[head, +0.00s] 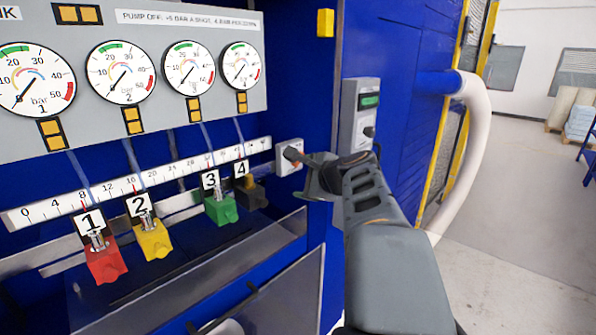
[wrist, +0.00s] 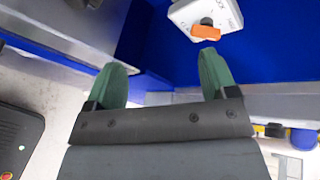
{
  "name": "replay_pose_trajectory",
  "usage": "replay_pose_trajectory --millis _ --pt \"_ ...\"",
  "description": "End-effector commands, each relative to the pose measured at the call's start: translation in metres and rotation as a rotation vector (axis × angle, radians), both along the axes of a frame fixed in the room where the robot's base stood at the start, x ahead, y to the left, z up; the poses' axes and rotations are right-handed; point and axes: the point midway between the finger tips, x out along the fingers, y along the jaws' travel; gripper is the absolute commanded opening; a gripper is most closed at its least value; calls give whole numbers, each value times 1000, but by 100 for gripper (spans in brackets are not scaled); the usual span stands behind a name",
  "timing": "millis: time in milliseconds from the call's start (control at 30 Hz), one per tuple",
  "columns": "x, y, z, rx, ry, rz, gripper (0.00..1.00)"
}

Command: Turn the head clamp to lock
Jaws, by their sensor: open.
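A pale switch plate (head: 288,148) is fixed to the blue machine frame, right of the ruler's end; I take it for the head clamp. In the wrist view the plate (wrist: 215,14) carries an orange knob (wrist: 206,32) on a dark base. Lettering beside the knob is too small to read surely. My gripper (head: 312,172) is in front of the plate in the head view and partly hides the knob. In the wrist view its green fingers (wrist: 163,68) are spread with nothing between them. The knob lies just beyond the right fingertip, apart from it as far as I can tell.
A grey control box (head: 361,115) with a green display is behind my arm. Pressure gauges (head: 121,72) line a panel above the ruler (head: 130,185). Red (head: 105,262), yellow (head: 154,241) and green (head: 220,208) numbered blocks sit below. A white hose (head: 474,160) curves at the right.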

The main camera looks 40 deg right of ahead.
Motion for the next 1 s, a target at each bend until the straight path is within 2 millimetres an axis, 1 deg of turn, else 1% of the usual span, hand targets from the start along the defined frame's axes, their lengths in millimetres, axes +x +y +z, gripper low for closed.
replay_pose_trajectory --millis 33,100,200,267,367,500,700,900,1000 --pt "-2 -20 5 61 -47 -68 79" --pt "-3 -37 15 130 -99 -130 79" --pt "0 -51 22 185 -143 -175 79" --pt "6 -54 23 200 -154 -185 79" --pt "22 -56 19 205 -155 -187 79" --pt "49 -58 11 203 -154 -184 79" --pt "84 -62 1 201 -153 -184 79" --pt "110 -65 -6 200 -154 -185 79" --pt "118 -66 -8 200 -154 -185 79"
